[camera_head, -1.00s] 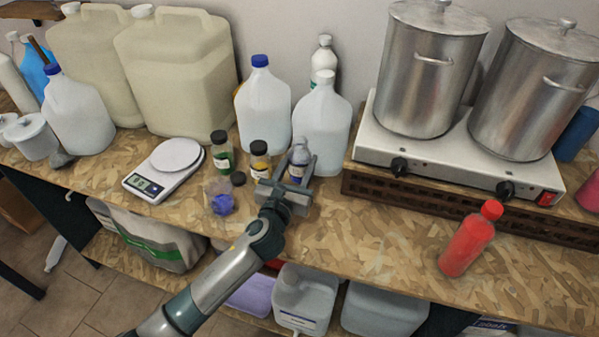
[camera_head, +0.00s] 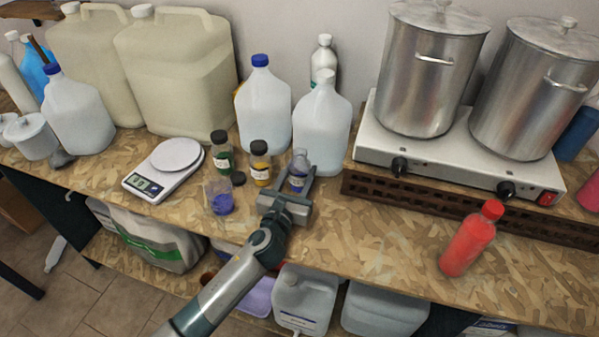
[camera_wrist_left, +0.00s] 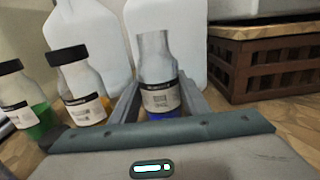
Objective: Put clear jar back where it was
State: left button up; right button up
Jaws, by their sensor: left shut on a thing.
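The clear jar (camera_head: 299,171) is open-topped, with a white label and blue contents low inside. In the left wrist view the jar (camera_wrist_left: 158,75) stands upright between the two fingers. My left gripper (camera_head: 297,181) is shut on it, coming from the front. I cannot tell whether its base touches the wooden bench (camera_head: 340,235). To its left stand a black-capped jar with yellow contents (camera_head: 260,165) and a black-capped jar with green contents (camera_head: 221,157). My right gripper is not in view.
A loose black cap (camera_head: 238,179) and a clear beaker with blue contents (camera_head: 221,202) lie left of the gripper, near a scale (camera_head: 162,170). White jugs (camera_head: 321,125) stand close behind. A hot plate (camera_head: 450,165) and a red bottle (camera_head: 468,240) are to the right.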

pick_arm(q)
jog(key=shift+f, duration=0.15)
jog(key=o, duration=1.1)
jog(key=shift+r, duration=0.2)
jog(key=b+v, duration=0.2)
jog(key=v, duration=0.9)
jog(key=shift+s+a+r, duration=0.1)
jog(key=shift+s+a, duration=0.05)
jog(key=shift+s, duration=0.3)
